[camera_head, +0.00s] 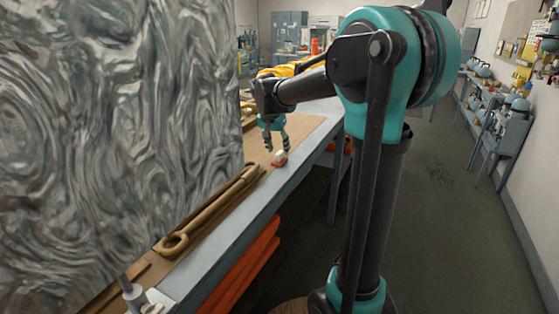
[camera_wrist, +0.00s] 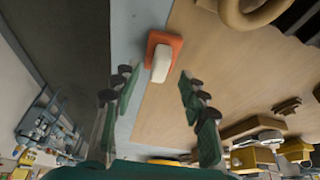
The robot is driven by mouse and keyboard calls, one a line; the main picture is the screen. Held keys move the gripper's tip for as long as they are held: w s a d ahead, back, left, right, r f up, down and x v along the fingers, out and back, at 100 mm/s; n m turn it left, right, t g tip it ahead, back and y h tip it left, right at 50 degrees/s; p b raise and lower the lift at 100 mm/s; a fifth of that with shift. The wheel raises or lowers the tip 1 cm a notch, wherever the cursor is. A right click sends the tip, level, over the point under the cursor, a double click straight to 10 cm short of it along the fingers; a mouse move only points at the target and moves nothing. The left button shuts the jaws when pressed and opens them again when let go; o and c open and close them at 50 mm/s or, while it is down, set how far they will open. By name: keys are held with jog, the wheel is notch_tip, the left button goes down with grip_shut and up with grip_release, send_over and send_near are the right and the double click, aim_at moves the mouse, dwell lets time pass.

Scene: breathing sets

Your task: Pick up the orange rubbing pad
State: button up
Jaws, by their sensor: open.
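The orange rubbing pad (camera_head: 280,159) lies on the bench near its front edge, a small orange block with a whitish handle on top. In the wrist view the pad (camera_wrist: 165,50) is at the upper middle, its orange base showing around the pale handle. My gripper (camera_head: 278,147) hangs above the pad, fingers pointing down. The pad appears ahead of the fingertips, and I cannot tell the exact gap in height.
A long wooden tool with a ring end (camera_head: 210,208) lies along the bench (camera_head: 230,222). A large swirled grey panel (camera_head: 115,130) stands at the left. Yellow items (camera_head: 285,70) lie farther back. The floor (camera_head: 440,220) at right is clear.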

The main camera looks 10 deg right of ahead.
aim_at(279, 153)
jog(key=shift+x, duration=1.2)
grip_shut()
notch_tip(279, 153, up, 20)
jog(key=c, duration=0.7)
grip_release()
grip_shut()
